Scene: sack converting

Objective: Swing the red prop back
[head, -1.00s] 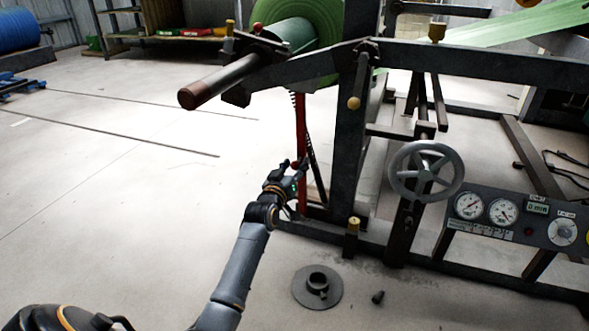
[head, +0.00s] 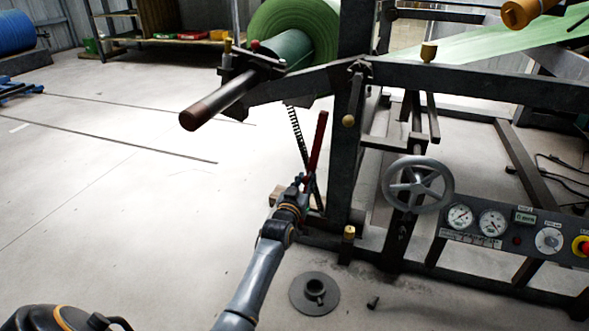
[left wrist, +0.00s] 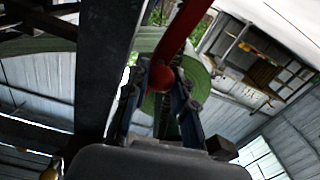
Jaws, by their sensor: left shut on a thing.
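The red prop (head: 317,142) is a red bar beside the machine's upright post in the head view. It leans, its upper end to the right and clear of the roll's arm above. My left gripper (head: 299,184) is at the prop's lower part. In the left wrist view the fingers (left wrist: 160,108) are shut around a red ball-shaped knob (left wrist: 161,79) on the red prop, which runs up out of the picture. The right gripper is not in view.
The green roll (head: 295,32) on its shaft hangs above, carried by a dark steel arm (head: 305,84). A toothed bar (head: 297,130) stands just left of the prop. A handwheel (head: 418,190) and gauge panel (head: 510,232) are at right. A flanged disc (head: 314,293) lies on the floor.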

